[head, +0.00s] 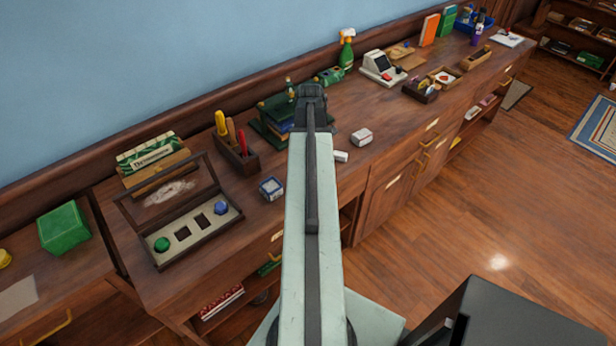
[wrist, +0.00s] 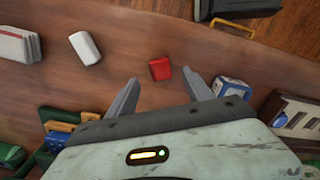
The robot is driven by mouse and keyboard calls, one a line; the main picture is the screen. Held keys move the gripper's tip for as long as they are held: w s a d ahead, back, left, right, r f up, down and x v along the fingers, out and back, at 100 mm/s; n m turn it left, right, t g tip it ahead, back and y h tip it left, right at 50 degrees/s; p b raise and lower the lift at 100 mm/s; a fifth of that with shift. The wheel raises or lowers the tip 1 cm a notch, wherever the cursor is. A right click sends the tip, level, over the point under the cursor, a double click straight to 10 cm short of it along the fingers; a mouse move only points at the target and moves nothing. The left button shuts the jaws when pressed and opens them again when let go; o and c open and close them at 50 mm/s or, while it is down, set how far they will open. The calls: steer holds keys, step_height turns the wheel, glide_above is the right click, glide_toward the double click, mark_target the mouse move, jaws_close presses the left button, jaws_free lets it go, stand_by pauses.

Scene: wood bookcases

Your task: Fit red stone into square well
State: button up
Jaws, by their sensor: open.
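The red stone (wrist: 160,69) lies on the wood counter in the wrist view, just beyond and between my fingertips. In the head view my arm hides it. My gripper (wrist: 161,88) is open and empty; its end also shows in the head view (head: 311,98). A case (head: 203,243) with a raised clear lid stands on the left of the counter. It holds a green stone (head: 162,244) at one end and a blue stone (head: 221,208) at the other. Two dark, empty square wells (head: 182,233) (head: 203,222) lie between them. The case is partly visible in the wrist view (wrist: 281,108).
A blue and white box (head: 271,188) stands between the case and my arm. The counter's front edge has drawers with handles below.

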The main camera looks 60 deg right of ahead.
step_height(320, 180, down, 5)
steer(key=b, duration=0.4)
steer(key=shift+w+f+b, duration=0.1)
steer(key=shift+f+b, duration=0.05)
steer(key=shift+b, duration=0.2)
steer(key=shift+r, duration=0.2)
jaws_close()
step_height(320, 180, up, 10)
steer(key=p, duration=1)
